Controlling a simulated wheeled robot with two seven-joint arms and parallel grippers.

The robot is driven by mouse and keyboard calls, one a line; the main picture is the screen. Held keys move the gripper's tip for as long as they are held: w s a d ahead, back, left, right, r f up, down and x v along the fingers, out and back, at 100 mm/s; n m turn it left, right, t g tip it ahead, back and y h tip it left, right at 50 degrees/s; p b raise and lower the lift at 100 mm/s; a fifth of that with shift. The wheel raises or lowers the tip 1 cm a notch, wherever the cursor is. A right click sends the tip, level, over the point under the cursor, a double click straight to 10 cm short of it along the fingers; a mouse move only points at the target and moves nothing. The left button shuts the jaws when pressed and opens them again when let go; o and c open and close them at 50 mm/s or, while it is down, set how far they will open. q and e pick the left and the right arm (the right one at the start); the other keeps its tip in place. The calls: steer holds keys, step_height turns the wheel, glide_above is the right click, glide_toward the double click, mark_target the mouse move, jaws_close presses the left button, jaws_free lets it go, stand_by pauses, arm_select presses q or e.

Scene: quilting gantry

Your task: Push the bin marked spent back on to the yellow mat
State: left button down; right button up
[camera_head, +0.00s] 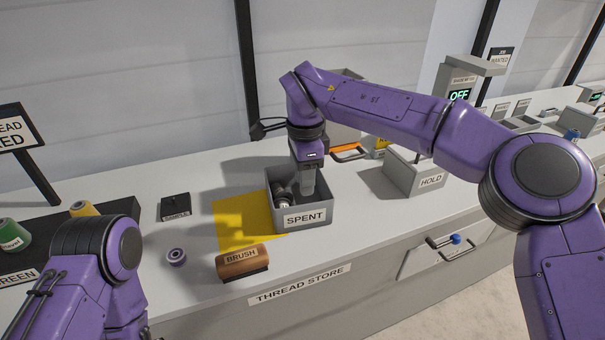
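The grey open-topped bin marked SPENT (304,218) stands upright on the counter, with dark spool-like items (284,199) inside. The yellow mat (238,222) lies flat to its left. The bin seems to cover or meet the mat's right edge; most of the bin is to the right of the visible yellow. My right gripper (307,188) points down inside the bin, near its back right. Its fingers show as one pale block, and their tips are partly hidden, so I cannot tell their opening or contact with a wall. My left arm shows at bottom left; its gripper is out of view.
A wooden BRUSH (242,262) lies at the mat's front edge, near the counter edge. A small purple-grey spool (176,257) and a black NEEDLE block (175,207) stand left of the mat. A grey HOLD box (413,175) stands to the bin's right, with clear counter between.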

glide_toward(305, 228)
steer(key=shift+w+f+p, duration=0.3)
steer(key=shift+w+f, duration=0.1)
steer(key=shift+w, duration=0.15)
steer(key=f, duration=0.1)
steer(key=s+f, duration=0.1)
steer(key=shift+f, duration=0.35)
steer(key=shift+w+f, duration=0.25)
steer(key=shift+f, duration=0.2)
steer(key=shift+s+r, duration=0.1)
jaws_close()
